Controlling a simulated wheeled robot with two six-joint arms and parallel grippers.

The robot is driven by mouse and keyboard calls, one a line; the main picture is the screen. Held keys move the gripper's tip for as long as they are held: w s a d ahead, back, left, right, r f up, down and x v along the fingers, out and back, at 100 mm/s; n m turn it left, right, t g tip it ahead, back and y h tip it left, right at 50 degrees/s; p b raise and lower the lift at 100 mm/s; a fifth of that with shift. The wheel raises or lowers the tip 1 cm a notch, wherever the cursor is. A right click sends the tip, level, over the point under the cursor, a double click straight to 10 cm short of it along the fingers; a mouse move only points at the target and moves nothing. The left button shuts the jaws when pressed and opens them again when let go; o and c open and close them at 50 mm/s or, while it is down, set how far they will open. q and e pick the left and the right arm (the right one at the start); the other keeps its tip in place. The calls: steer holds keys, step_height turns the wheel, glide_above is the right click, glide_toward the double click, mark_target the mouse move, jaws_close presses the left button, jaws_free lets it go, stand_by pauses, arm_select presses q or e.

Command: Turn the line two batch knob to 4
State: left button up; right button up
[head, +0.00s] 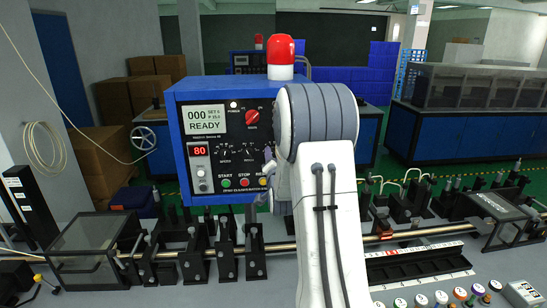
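A blue control box (184,140) stands in front of me with a dark panel. Its screen (207,119) reads 000 and READY; the small set figure is too fine to read surely. Two small dials sit in the middle of the panel, the speed dial (222,151) and, to its right, the batch dial (248,149). I cannot read the batch pointer, nor any line number. My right gripper (268,168) is at the panel's right side, just right of and below the batch dial, partly hidden by my own white arm. Its finger opening and any contact cannot be made out. My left gripper is out of view.
A red main switch (252,116) and start, stop and reset buttons (244,182) share the panel. A red beacon (280,56) tops the box. A similar panel (243,61) stands behind. A metal rail (165,255) with black brackets runs below. Bottles (441,297) stand lower right.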

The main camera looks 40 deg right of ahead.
jaws_close()
steer(key=n+b, duration=0.6)
steer(key=b, duration=0.2)
stand_by(0.3)
steer(key=o, duration=1)
jaws_free()
